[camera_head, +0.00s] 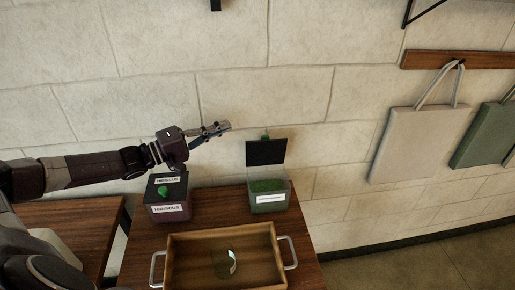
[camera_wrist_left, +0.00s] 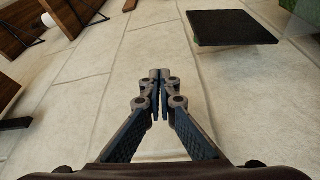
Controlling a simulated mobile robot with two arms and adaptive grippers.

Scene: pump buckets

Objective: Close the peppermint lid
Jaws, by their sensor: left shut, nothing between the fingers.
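The peppermint box (camera_head: 268,203) stands on the table at the right, with green contents showing. Its black lid (camera_head: 266,152) stands open and upright at the back, a green knob (camera_head: 265,137) at its top edge. My left gripper (camera_head: 225,126) is shut and empty. It is in the air to the left of the lid, near the height of the knob, and looks apart from it. In the left wrist view the shut fingertips (camera_wrist_left: 160,76) point at the wall, and the lid (camera_wrist_left: 232,28) shows at the upper right. My right gripper is not in view.
A closed hibiscus box (camera_head: 169,212) with a green knob stands to the left, below my left arm. A wooden tray (camera_head: 190,238) with metal handles and a glass item (camera_head: 225,263) is in front. Bags (camera_head: 420,140) hang at the right.

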